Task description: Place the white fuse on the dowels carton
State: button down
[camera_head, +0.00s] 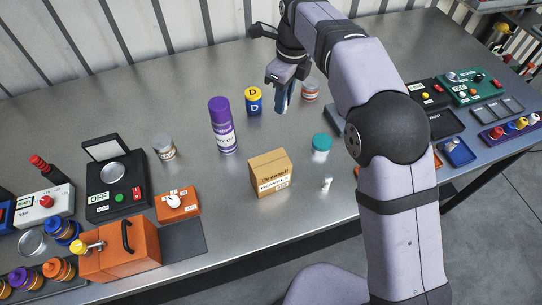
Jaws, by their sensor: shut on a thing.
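The dowels carton (270,173) is a small brown cardboard box with a printed label, standing upright near the middle of the table. A small white piece (327,184), which looks like the white fuse, is on the table just right of the carton, apart from it. My gripper (285,97) is well behind the carton, toward the back of the table. It is shut on a narrow blue-grey thing, too small and partly hidden to identify. I cannot tell whether that thing touches the table.
A purple spray can (222,125), a yellow-and-blue can (254,101) and a teal-lidded jar (321,147) stand around the carton. A red-lidded jar (310,91) is close to my gripper. An orange switch box (178,203) is at left. Bare table lies before the carton.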

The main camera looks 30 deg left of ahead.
aim_at(268, 163)
jog(key=s+d+r+n+g, duration=0.1)
jog(key=s+d+r+n, duration=0.1)
jog(key=s+r+n, duration=0.35)
jog(key=s+d+r+n, duration=0.1)
jog(key=s+r+n, duration=0.1)
jog(key=s+n, duration=0.65)
jog(key=shift+m, duration=0.4)
jog(key=shift+f+p, duration=0.95)
jog(key=shift+f, duration=4.05)
jog(key=shift+f, duration=0.15)
jog(key=c, duration=1.6)
grip_release()
jog(key=shift+c, duration=0.2)
notch_tip(268, 163, up, 12)
jog(key=w+b, duration=0.1)
jog(key=shift+d, duration=0.45)
